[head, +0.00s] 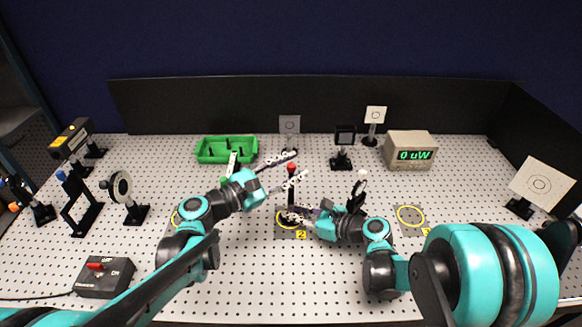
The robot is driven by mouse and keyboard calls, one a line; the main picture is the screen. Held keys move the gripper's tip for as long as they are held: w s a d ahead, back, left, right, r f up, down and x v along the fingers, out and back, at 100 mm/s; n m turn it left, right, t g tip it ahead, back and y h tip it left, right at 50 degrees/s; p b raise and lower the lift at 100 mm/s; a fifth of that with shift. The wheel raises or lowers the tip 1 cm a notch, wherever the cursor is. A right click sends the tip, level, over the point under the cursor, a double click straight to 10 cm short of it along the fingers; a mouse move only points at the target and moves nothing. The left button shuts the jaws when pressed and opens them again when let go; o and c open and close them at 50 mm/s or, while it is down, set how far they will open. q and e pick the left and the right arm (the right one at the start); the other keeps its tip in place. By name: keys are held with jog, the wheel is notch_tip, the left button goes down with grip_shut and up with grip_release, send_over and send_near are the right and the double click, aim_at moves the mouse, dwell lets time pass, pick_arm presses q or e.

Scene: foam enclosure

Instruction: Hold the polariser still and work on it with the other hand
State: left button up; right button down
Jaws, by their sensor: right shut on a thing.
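A slim dark upright part with a red top, which looks like the polariser (291,194), stands at the yellow ring marked 2 in the middle of the board. My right gripper (288,214) comes from the right and is shut on its lower part, near the base. My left gripper (300,163) comes from the left, higher up. Its two fingers are spread, one on the far side and one on the near side of the red top. I cannot tell whether they touch it. The fingers hide part of the upright.
A green bin (226,149) stands at the back left, and a meter (411,150) reading "0 uW" at the back right. A black mount (342,150) and white target cards (376,114) stand behind. A switch box (104,277) is front left. The ring at right (411,216) is empty.

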pick_arm(q)
jog(key=v, duration=1.2)
